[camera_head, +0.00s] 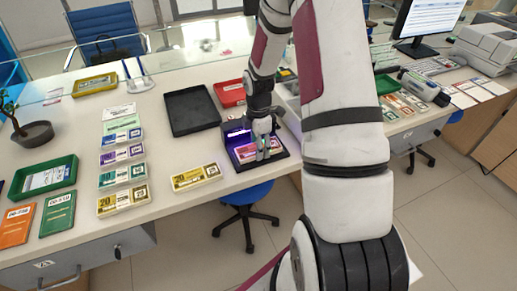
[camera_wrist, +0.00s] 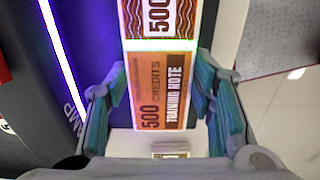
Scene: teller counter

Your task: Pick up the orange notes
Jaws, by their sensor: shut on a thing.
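The orange notes (camera_wrist: 160,85) carry "500 CREDITS" and "TRAINING NOTE" in the wrist view. They lie between the teal fingers of my gripper (camera_wrist: 161,95), which are shut on their two long sides. A pale strip crosses them near the top, and their far end is cut off by the picture edge. In the head view my gripper (camera_head: 263,146) points down over the notes (camera_head: 246,154), which are at the black lamp unit (camera_head: 277,159) with a violet light. I cannot tell whether they are clear of its base.
A black tray (camera_head: 191,110) and a red tray (camera_head: 229,93) lie behind. Yellow 20 notes (camera_head: 196,177) and a column of other note bundles (camera_head: 122,175) lie to the left. The counter's front edge is close to the lamp unit.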

